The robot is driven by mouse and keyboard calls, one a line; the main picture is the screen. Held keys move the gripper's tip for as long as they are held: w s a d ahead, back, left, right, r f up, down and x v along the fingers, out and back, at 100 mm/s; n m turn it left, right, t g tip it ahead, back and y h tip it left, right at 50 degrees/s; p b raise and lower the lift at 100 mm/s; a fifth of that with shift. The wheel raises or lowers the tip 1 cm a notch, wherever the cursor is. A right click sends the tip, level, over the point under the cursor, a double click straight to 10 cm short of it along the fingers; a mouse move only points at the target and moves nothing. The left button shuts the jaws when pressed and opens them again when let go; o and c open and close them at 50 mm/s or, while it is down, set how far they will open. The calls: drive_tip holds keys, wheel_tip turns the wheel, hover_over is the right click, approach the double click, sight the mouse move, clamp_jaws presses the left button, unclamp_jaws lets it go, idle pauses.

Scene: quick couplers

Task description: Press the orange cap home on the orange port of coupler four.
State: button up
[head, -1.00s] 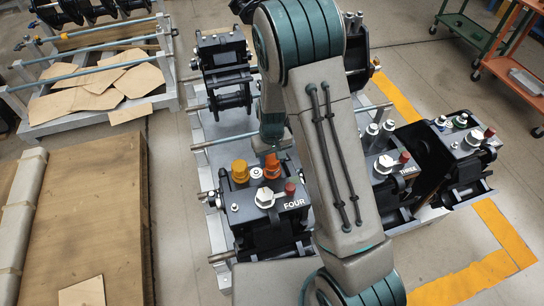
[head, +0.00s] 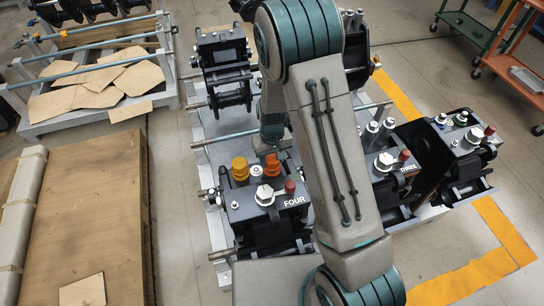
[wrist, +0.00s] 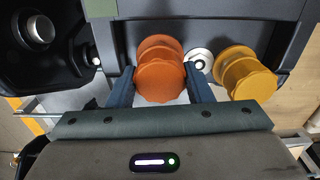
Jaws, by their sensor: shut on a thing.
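Coupler four (head: 262,212) is the dark block marked FOUR in the head view. The orange cap (wrist: 163,82) is between the two blue fingers of my gripper (wrist: 162,80) in the wrist view, and the gripper is shut on it. An orange ringed part shows just behind the cap in line with it; I cannot tell whether the cap is fully seated. The cap's orange also shows on top of coupler four in the head view (head: 272,167), partly hidden by my arm.
A yellow cap (wrist: 246,76) stands to the right of the orange one in the wrist view, with a small silver fitting (wrist: 199,62) between them. A white knob (head: 265,195) and a red knob (head: 290,187) are on coupler four. Coupler three (head: 386,165) stands to the right.

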sight(272, 158)
drive_tip(key=shift+f, duration=0.25)
drive_tip(key=o, duration=0.9)
drive_tip(key=shift+f, duration=0.1)
wheel_tip(272, 158, up, 14)
drive_tip(key=shift+b, duration=0.3)
